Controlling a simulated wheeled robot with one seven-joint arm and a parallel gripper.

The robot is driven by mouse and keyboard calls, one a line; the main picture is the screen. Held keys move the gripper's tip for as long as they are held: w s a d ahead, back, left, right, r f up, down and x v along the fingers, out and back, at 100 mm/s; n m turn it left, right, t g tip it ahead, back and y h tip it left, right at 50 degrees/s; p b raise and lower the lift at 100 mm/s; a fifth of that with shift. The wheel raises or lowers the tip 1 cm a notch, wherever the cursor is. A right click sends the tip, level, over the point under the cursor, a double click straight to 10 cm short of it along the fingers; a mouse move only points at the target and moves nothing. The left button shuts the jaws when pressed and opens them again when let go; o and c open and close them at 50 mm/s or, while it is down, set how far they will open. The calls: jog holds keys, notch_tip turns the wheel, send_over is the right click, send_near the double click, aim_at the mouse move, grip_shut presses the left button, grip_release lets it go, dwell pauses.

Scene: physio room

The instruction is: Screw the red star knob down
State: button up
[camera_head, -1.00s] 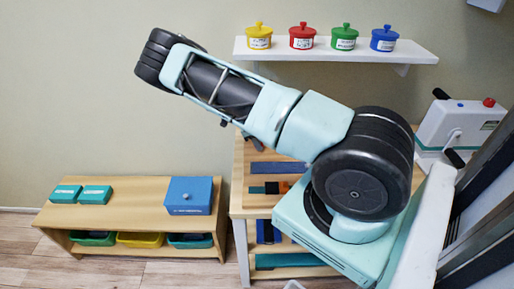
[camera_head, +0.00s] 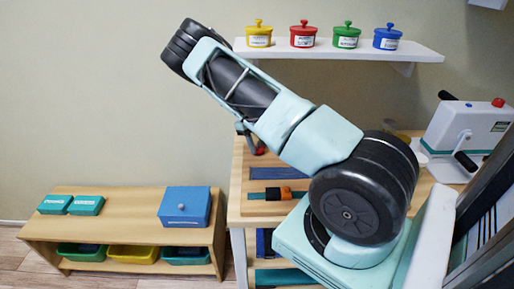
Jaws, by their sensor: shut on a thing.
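My arm crosses the middle of the view and hides most of its own far end. A small dark part of my gripper (camera_head: 249,138) shows below the arm, over the left back of the wooden table. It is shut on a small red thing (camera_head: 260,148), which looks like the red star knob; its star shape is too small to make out. I cannot tell whether the knob touches anything beneath it.
A white device (camera_head: 465,135) with black handles and a red top knob (camera_head: 498,102) stands at the right. A wall shelf (camera_head: 345,51) holds several coloured pots. A low wooden bench (camera_head: 130,205) at the left carries a blue box (camera_head: 185,207) and two teal boxes.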

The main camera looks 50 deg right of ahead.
jog(key=shift+w+d+r+m+y, duration=0.15)
jog(key=shift+m+y, duration=0.15)
jog(key=shift+m, duration=0.3)
jog(key=o, duration=1)
